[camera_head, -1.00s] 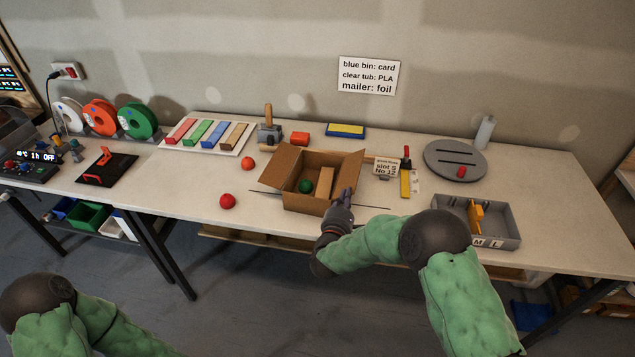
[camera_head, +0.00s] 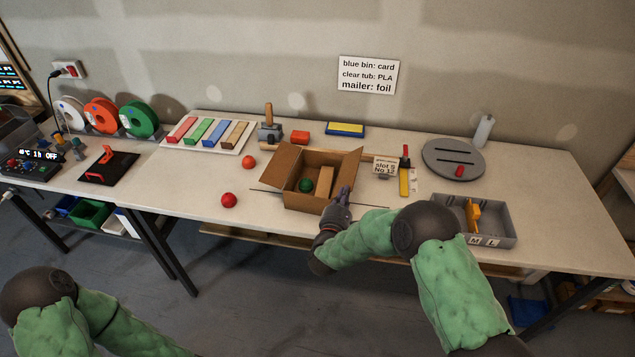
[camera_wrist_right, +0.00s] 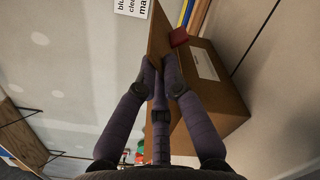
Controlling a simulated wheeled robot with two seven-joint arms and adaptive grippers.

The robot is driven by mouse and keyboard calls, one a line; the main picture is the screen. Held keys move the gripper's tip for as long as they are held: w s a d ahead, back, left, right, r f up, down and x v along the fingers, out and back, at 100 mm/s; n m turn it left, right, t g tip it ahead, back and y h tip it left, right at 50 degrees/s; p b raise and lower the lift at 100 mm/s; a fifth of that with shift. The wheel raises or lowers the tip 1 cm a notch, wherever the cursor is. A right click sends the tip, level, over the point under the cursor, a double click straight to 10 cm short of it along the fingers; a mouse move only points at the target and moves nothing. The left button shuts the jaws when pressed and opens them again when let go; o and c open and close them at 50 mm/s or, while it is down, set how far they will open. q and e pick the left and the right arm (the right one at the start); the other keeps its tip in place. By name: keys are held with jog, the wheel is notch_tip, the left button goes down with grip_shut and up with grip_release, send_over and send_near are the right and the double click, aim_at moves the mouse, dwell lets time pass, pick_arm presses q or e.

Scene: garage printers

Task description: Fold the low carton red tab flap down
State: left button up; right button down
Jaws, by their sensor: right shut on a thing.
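The low brown carton (camera_head: 301,201) stands on the bench with its top open. A green ball (camera_head: 306,186) and a brown inner piece (camera_head: 325,181) are inside. Its left flap (camera_head: 287,162) and right flap (camera_head: 352,164) stand up and outward. My right gripper (camera_head: 346,192) is at the carton's front right corner. In the right wrist view my right gripper (camera_wrist_right: 162,68) is shut on a brown flap (camera_wrist_right: 160,35). A red tab (camera_wrist_right: 179,37) shows beside that flap, above the carton wall with a white label (camera_wrist_right: 204,64). My left gripper is out of view.
The bench front between the carton and tray is partly covered by my right arm.

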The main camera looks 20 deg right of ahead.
jog(key=shift+w+a+r+n+p, duration=0.15)
jog(key=shift+a+n+p, duration=0.1)
jog(key=shift+n+p, duration=0.55)
jog(key=c, duration=1.7)
grip_release()
jog(key=shift+p+v, duration=1.05)
jog(key=shift+v, duration=0.95)
jog(key=shift+o, duration=0.2)
jog(key=o, duration=0.5)
